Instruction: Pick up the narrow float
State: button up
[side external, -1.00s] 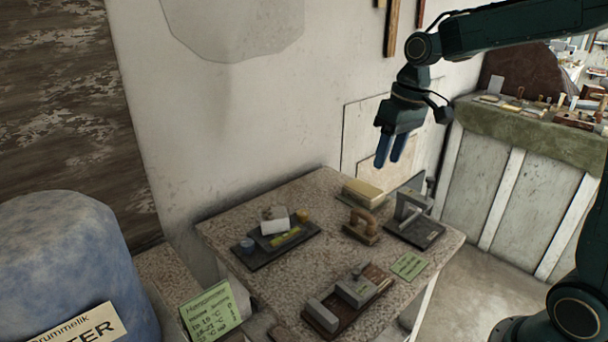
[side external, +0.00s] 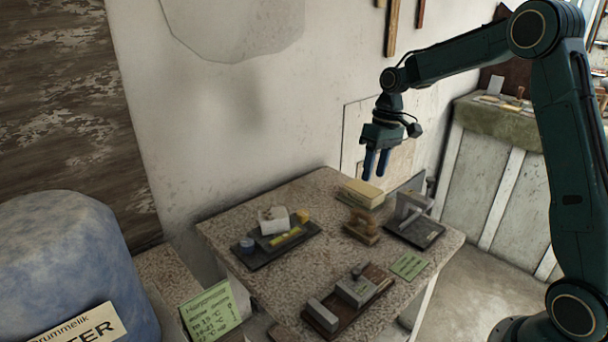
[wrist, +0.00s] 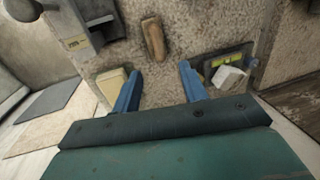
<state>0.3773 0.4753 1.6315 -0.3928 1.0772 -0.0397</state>
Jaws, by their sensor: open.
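A narrow wooden float with a brown handle (side external: 361,226) lies on the speckled tabletop, right of its middle. It seems to be the narrow float, and it also shows in the wrist view (wrist: 153,38), ahead of and between the fingers. My gripper (side external: 375,176) hangs in the air above the back of the table, fingers pointing down. Its two blue fingers (wrist: 159,70) are apart with nothing between them.
A cream block (side external: 360,193) lies just behind the float. A grey handled tool stands on a dark plate (side external: 427,239) to its right. A dark tray (side external: 261,264) with several items is at left. A brown board (side external: 325,322) with grey blocks is in front.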

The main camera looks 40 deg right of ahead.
aim_at(364, 214)
jog(key=shift+a+f, duration=0.25)
jog(key=shift+f, duration=1.05)
jog(key=shift+a+f, duration=0.3)
jog(key=shift+f, duration=1)
jog(key=shift+a+f, duration=0.25)
jog(key=shift+f, duration=1.05)
jog(key=shift+a+f, duration=0.2)
jog(key=shift+f, duration=1.1)
jog(key=shift+a+f, duration=0.2)
jog(key=shift+f, duration=1.05)
grip_shut()
